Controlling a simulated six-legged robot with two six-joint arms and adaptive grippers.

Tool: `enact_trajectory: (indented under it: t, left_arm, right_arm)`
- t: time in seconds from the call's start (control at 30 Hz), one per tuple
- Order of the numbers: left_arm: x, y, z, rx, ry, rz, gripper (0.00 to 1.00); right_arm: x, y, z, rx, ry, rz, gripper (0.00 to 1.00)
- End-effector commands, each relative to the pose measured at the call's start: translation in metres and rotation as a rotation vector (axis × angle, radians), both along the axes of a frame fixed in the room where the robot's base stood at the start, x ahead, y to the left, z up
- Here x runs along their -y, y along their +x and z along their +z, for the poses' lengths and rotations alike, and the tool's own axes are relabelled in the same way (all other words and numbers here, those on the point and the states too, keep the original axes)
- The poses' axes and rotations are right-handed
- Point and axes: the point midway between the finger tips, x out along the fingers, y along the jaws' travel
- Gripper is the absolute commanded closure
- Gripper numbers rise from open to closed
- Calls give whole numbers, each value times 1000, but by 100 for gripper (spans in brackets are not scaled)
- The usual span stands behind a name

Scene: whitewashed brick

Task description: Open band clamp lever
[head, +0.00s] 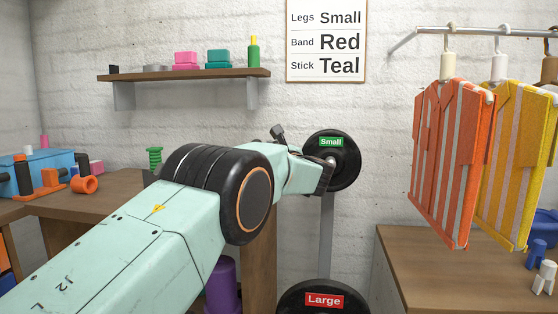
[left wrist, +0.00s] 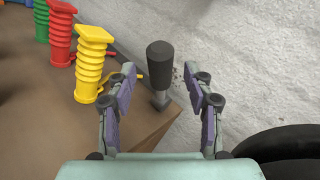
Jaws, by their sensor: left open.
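In the left wrist view, a dark grey lever with a thick cylindrical handle (left wrist: 160,62) stands at the corner of a brown wooden table. My left gripper (left wrist: 158,80) is open. Its two fingers lie on either side of the lever in the picture, with a gap at each side. I cannot tell how far the lever is from the fingertips in depth. In the head view, my left gripper (head: 325,174) shows partly, in front of the black weight disc labelled Small (head: 345,165), and my left arm hides the table corner. My right gripper is not in view.
Ribbed yellow (left wrist: 91,65), red (left wrist: 61,30) and green (left wrist: 41,20) pieces stand beside the lever. A weight disc labelled Large (head: 322,300) is below. Orange (head: 440,150) and yellow (head: 512,160) vests hang at right. A shelf (head: 185,75) is on the wall.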

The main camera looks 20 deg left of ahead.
Motion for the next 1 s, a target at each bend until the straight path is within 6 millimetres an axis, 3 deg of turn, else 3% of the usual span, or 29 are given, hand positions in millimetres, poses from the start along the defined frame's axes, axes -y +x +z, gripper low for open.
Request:
enact_trajectory:
  t: [0.5, 1.0]
  left_arm:
    - [57, -41, -3, 1, 3, -1, 48]
    - [64, -46, -5, 1, 1, 1, 48]
  right_arm:
    - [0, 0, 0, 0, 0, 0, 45]
    - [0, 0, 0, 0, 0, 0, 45]
